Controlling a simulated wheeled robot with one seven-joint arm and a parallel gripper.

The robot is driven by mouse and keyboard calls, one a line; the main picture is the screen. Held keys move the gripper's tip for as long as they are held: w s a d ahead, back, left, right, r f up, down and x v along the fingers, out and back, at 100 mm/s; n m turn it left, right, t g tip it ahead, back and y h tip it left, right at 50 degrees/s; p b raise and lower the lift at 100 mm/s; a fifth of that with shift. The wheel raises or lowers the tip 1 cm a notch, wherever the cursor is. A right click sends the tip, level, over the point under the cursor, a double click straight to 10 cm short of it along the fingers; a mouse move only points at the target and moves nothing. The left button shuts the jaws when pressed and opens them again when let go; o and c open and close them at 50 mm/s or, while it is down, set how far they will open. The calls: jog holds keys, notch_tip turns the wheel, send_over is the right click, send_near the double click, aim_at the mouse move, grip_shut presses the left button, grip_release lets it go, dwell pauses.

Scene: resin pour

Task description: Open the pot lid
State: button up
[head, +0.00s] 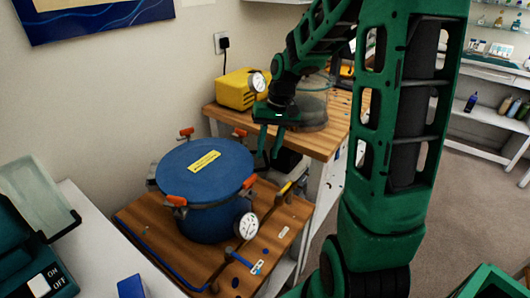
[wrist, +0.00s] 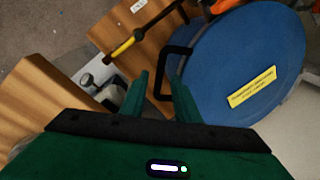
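The blue pot (head: 205,220) stands on a wooden bench top, with its flat round lid (head: 180,165) on it. The lid has a yellow label (head: 204,161) and fills the right of the wrist view (wrist: 235,50). Orange-handled clamps (head: 175,201) sit around the rim. A black bracket-like handle (wrist: 168,68) shows at the lid's edge in the wrist view. My gripper (head: 268,157) points down just right of the pot, above the bench. Its fingers (wrist: 160,85) are apart with nothing held between them. The handle is close to the right finger; I cannot tell if they touch.
A pressure gauge (head: 246,226) is on the pot's front right. A pipe with a yellow grip (head: 286,188) runs along the bench. Behind stand a yellow pump (head: 236,90) and a clear vessel (head: 314,108). A white table (head: 95,225) is at left.

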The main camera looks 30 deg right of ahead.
jog(key=shift+a+f, duration=0.1)
jog(key=shift+f, duration=0.35)
grip_shut()
